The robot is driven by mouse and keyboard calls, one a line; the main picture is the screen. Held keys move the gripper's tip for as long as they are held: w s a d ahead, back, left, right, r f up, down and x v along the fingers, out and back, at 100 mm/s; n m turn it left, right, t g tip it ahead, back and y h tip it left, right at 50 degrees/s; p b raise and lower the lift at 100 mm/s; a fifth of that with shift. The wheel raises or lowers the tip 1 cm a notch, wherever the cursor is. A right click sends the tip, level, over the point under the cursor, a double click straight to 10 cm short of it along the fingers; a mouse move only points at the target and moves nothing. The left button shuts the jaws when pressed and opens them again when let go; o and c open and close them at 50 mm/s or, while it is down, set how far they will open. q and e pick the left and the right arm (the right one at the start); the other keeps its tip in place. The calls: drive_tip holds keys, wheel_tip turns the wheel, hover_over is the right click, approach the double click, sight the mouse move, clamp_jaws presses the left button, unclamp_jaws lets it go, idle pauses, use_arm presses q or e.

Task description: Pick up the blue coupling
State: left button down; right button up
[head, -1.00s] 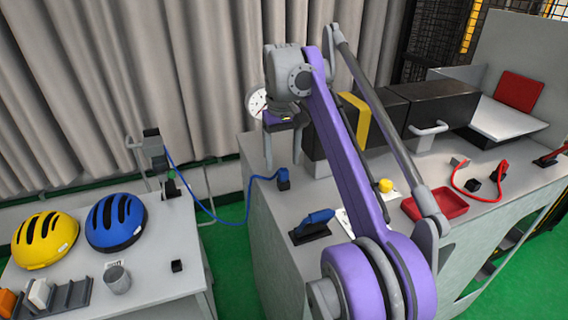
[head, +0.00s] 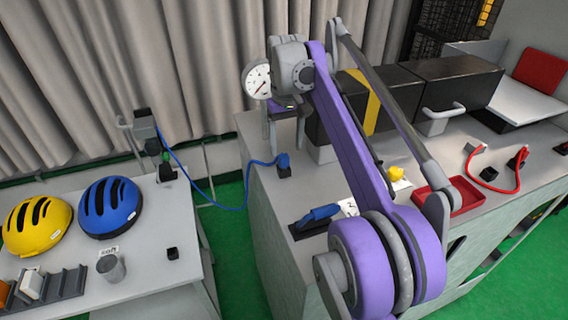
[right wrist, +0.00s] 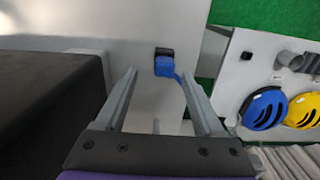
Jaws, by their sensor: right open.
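The blue coupling (head: 283,160) is a small blue piece on the end of a blue cable. It sits at a small black block on the left end of the grey counter. In the right wrist view the coupling (right wrist: 166,67) shows just beyond the fingertips, roughly between them, with the black block behind it. My left gripper is in neither view.
A round dial gauge (head: 257,79) shows beside my right wrist. A large black box (head: 395,95) with a yellow band stands right of the gripper. A blue-handled tool (head: 318,215) and a red tray (head: 440,200) lie on the counter. The cable runs left to the helmet table (head: 150,250).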

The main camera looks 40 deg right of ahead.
sight(283, 156)
drive_tip(key=f, duration=0.3)
drive_tip(key=shift+w+a+f, duration=0.15)
drive_tip(key=shift+a+f, duration=0.2)
drive_tip(key=shift+f, duration=0.4)
drive_tip(key=shift+d, duration=0.1)
drive_tip(key=c, duration=1.1)
